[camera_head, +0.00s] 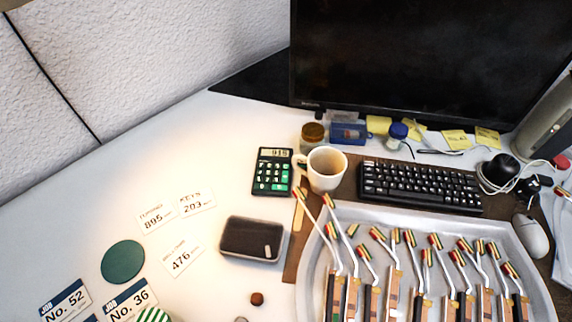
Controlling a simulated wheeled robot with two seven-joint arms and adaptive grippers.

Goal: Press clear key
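A dark calculator (272,171) with green and pale keys lies on the white desk, left of the mug. Its display at the top shows a number that looks like 915, too small to read surely. The single keys are too small to tell which one is the clear key. No gripper touches the calculator, and neither of my grippers is in view.
A white mug (327,170) stands close right of the calculator. A dark case (252,239) lies below it, and a grey tray (420,215) of piano hammers fills the lower right. Paper cards (182,257) and a green disc (122,262) lie left. The desk left of the calculator is clear.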

